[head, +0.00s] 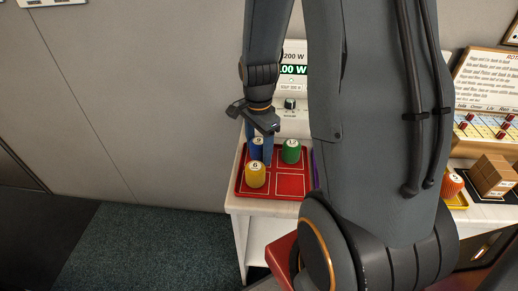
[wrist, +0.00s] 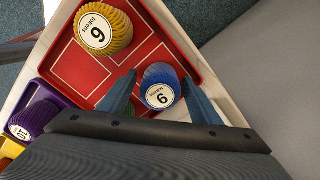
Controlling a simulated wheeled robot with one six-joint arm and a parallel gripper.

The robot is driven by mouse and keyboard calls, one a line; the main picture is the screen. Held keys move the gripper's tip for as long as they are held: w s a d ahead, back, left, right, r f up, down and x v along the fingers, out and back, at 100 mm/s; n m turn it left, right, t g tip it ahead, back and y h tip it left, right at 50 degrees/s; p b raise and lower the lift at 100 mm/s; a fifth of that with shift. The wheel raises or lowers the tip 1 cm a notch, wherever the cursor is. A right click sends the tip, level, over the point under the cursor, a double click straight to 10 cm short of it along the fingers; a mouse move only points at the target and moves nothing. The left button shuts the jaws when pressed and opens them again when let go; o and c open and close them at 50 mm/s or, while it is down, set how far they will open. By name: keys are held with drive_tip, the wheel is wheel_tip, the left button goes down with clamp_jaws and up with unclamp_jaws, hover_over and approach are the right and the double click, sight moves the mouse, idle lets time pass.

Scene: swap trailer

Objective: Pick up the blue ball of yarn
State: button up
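The blue ball of yarn (head: 256,149) stands on a red tray (head: 290,186), behind the yellow one. In the wrist view the blue ball (wrist: 160,85), with a numbered white label, sits between the two fingers of my gripper (wrist: 159,77). The gripper is open, with a narrow gap showing on each side of the ball. In the head view my gripper (head: 262,122) reaches down over the blue ball, and one finger comes down on its right.
A yellow yarn ball (head: 256,175) and a green one (head: 291,151) share the tray. In the wrist view a purple ball (wrist: 34,118) lies outside the tray. An orange ball (head: 452,184) and brown blocks (head: 492,175) are at right. A panel stands behind the tray.

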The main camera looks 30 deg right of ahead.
drive_tip(key=c, duration=0.8)
drive_tip(key=shift+r, duration=0.1)
